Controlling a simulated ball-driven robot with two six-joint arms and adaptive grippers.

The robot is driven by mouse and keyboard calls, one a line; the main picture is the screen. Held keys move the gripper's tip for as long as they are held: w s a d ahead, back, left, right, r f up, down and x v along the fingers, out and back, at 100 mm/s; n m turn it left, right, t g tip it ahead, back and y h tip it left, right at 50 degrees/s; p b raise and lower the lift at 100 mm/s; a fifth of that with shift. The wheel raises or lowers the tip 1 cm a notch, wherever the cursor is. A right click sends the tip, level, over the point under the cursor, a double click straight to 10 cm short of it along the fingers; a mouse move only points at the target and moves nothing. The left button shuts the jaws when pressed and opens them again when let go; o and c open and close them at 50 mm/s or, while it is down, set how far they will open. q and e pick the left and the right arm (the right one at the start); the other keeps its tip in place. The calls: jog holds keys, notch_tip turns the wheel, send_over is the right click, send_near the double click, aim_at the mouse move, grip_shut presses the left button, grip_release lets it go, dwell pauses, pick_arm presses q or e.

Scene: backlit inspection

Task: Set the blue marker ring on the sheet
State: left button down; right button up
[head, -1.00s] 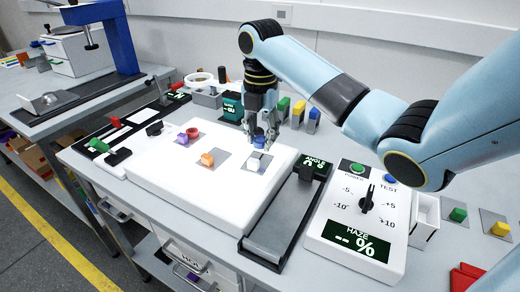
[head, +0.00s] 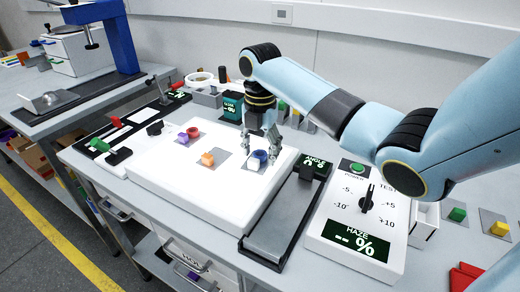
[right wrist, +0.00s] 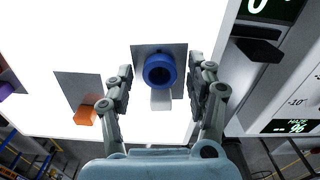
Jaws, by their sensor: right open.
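The blue marker ring (head: 260,155) is on a grey sheet (head: 247,164) on the lit white panel. In the right wrist view the ring (right wrist: 160,70) lies within the outline of the sheet (right wrist: 146,51), with a small white block (right wrist: 161,101) right at its edge. I cannot tell whether ring and block touch. My right gripper (head: 261,147) is open, its fingers apart on both sides of the ring. In the right wrist view the gripper (right wrist: 160,78) shows gaps between each finger and the ring. My left gripper is out of view.
An orange block (head: 207,159) on another grey sheet, a purple block (head: 183,139) and a red ring (head: 193,132) share the white panel (head: 200,190). A dark-edged grey slide (head: 277,222) and the haze meter (head: 345,215) stand to the right. The panel's front is clear.

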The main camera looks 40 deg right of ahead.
aim_at(260, 153)
jog(key=shift+r, duration=0.1)
notch_tip(260, 153, up, 8)
jog(key=shift+f, duration=0.1)
notch_tip(260, 153, up, 4)
jog(key=shift+r+p, duration=0.2)
jog(key=shift+p, duration=1)
jog(key=shift+a+f, duration=0.1)
